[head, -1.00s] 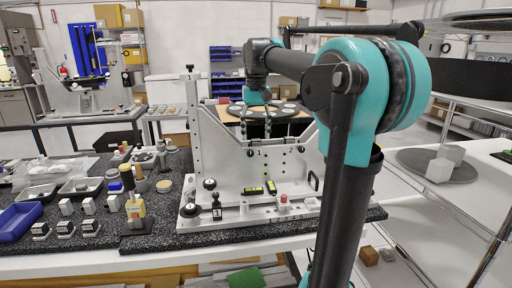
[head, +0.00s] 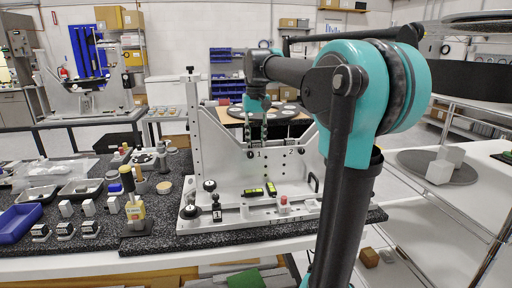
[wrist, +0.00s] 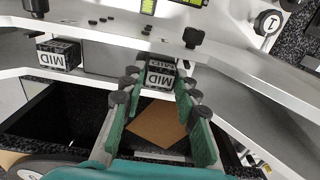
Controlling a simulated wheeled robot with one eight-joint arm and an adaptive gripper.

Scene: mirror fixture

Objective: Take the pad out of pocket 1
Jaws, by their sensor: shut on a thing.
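My gripper (head: 255,138) points down over the upper edge of the grey fixture plate (head: 228,165), above the mark 1. In the wrist view its two green-lined fingers (wrist: 161,94) are shut on the sides of a small dark pad with a white MID label (wrist: 160,74), upside down in that view. This pad sits at the plate's edge, at pocket 1; I see no clear lift. A second MID pad (wrist: 58,55) sits to the left in the wrist view, at the other pocket, apart from my gripper.
Black knobs (head: 209,185) and two yellow-green displays (head: 271,188) are on the fixture's front. A brown square (wrist: 157,122) lies below the fingers.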

